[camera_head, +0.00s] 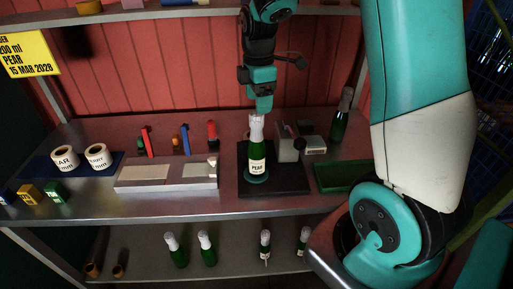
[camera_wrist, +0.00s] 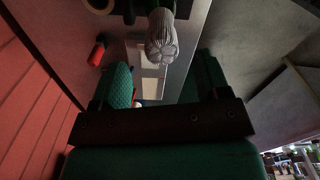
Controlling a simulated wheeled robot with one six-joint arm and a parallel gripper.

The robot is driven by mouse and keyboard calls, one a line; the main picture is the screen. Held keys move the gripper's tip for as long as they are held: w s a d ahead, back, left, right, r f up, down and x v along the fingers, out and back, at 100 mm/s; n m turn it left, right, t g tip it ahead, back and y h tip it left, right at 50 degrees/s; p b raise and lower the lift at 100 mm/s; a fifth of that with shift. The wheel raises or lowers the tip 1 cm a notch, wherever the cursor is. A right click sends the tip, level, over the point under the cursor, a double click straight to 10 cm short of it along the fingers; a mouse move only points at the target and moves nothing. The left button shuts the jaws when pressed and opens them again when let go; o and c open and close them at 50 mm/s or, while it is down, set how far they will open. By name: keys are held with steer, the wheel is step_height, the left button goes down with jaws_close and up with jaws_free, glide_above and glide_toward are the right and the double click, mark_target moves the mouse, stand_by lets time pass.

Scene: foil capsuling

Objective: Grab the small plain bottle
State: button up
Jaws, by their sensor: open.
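A green bottle with a pale foil top and a PEAR label (camera_head: 257,160) stands upright on a black stand. My gripper (camera_head: 262,106) points down just above its top, its jaws apart. In the wrist view the pale foil top (camera_wrist: 162,40) shows just beyond my open gripper (camera_wrist: 165,75); nothing is held. On the lower shelf, two foil-topped green bottles show no label that I can make out: one at the left (camera_head: 175,252) and one beside it (camera_head: 207,250). A dark green bottle (camera_head: 341,118) stands at the back right. I cannot tell which bottle is the small plain one.
Label rolls (camera_head: 96,156) lie on a blue mat at left. A pale work block (camera_head: 165,180) and upright coloured tools (camera_head: 148,142) stand left of the black stand (camera_head: 275,185). A grey device (camera_head: 290,145) is close on its right. Labelled bottles (camera_head: 265,245) stand on the lower shelf.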

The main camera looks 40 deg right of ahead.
mark_target(257, 120)
steer(key=shift+a+f+p, duration=0.2)
steer(key=shift+f+p, duration=1.05)
steer(key=shift+f, duration=2.05)
jaws_close()
